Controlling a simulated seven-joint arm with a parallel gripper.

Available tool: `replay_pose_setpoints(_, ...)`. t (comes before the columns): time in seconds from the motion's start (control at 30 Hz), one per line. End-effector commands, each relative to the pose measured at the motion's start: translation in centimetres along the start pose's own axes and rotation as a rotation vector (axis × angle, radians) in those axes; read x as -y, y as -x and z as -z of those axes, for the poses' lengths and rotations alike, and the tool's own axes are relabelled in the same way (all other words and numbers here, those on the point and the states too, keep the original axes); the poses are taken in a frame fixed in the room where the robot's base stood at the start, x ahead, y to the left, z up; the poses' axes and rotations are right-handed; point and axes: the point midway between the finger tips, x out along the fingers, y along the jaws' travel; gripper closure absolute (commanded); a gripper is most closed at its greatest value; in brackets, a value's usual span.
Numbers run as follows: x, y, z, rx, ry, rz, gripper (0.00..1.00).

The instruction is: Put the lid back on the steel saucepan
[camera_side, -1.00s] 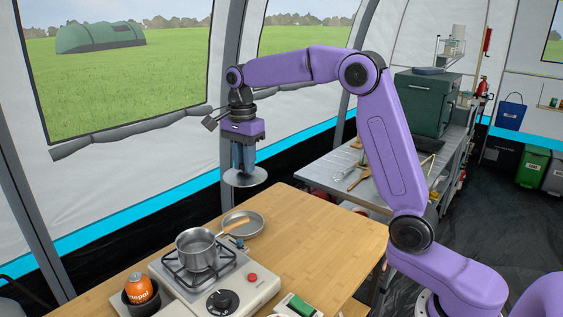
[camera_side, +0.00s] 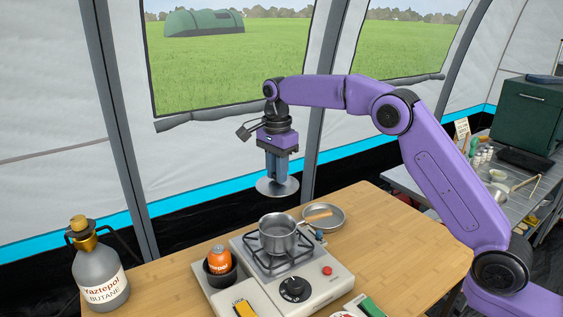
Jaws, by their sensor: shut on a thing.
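The steel saucepan (camera_side: 277,240) stands open on the camping stove, its handle pointing right and slightly back. The lid (camera_side: 278,190) is a flat grey disc, held roughly level. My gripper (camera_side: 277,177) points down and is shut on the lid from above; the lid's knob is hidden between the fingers. In the picture the lid hangs straight above the saucepan, with a clear gap between them. I cannot tell from this one view how far behind the saucepan it is.
A frying pan (camera_side: 323,213) lies just behind right of the saucepan. A butane bottle (camera_side: 100,275) stands at far left. The wooden table (camera_side: 410,235) is clear at right.

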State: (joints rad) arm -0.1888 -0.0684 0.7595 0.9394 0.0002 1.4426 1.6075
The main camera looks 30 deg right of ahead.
Motion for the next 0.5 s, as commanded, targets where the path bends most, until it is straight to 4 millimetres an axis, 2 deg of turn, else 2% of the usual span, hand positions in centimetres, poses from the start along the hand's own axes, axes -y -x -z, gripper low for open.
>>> replay_pose_setpoints(0.2,0.0,-2.4,0.0,0.000,0.001,-0.001,1.00)
replay_pose_setpoints(0.5,0.0,-3.9,0.0,0.000,0.001,0.000,1.00)
